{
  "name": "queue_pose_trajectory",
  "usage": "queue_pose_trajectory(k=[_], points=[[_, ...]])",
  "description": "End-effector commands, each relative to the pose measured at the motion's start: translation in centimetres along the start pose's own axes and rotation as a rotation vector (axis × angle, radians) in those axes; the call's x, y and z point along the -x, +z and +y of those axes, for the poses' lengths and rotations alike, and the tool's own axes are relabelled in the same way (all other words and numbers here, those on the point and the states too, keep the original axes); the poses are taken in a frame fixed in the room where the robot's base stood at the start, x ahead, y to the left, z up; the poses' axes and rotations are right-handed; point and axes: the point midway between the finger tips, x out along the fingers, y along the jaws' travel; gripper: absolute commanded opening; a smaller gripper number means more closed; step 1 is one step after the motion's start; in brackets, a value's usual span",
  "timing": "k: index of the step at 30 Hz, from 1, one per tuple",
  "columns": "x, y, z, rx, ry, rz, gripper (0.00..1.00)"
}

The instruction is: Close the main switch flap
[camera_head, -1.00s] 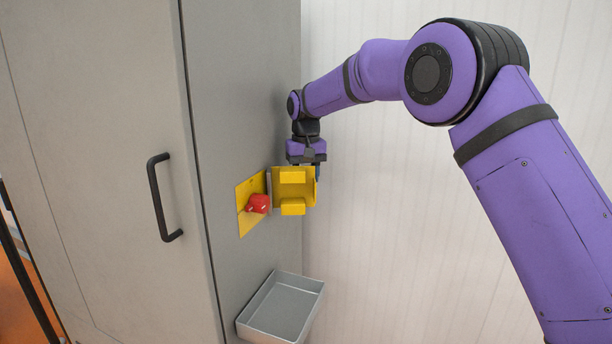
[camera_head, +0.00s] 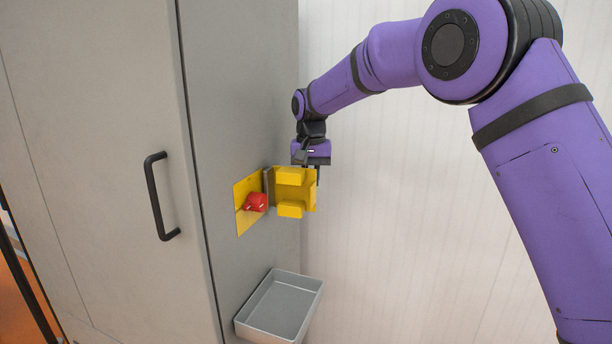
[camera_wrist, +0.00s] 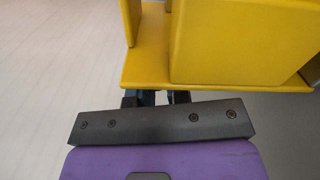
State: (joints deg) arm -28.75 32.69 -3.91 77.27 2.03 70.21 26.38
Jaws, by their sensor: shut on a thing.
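The main switch flap (camera_head: 304,194) is a yellow cover with raised blocks on its inner face. It stands open, swung out to the right of the yellow switch plate (camera_head: 243,188) with its red knob (camera_head: 256,202). My gripper (camera_head: 314,175) reaches down at the flap's upper outer edge and is shut on it. In the wrist view the flap (camera_wrist: 245,40) fills the upper right. There the dark fingertips (camera_wrist: 158,97) sit at the flap's near edge, partly hidden by the gripper body.
The switch plate is on the side of a grey cabinet (camera_head: 240,80). A black handle (camera_head: 156,200) is on the cabinet's front. A grey open tray (camera_head: 280,304) is below the flap. The space right of the flap, before the pale wall (camera_head: 400,230), is free.

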Motion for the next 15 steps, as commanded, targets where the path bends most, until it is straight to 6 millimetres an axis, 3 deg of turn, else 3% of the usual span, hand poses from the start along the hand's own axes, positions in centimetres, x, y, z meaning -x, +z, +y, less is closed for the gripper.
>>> queue_pose_trajectory(k=[15], points=[[0.0,5.6,1.2,-0.488,0.003,-0.002,0.00]])
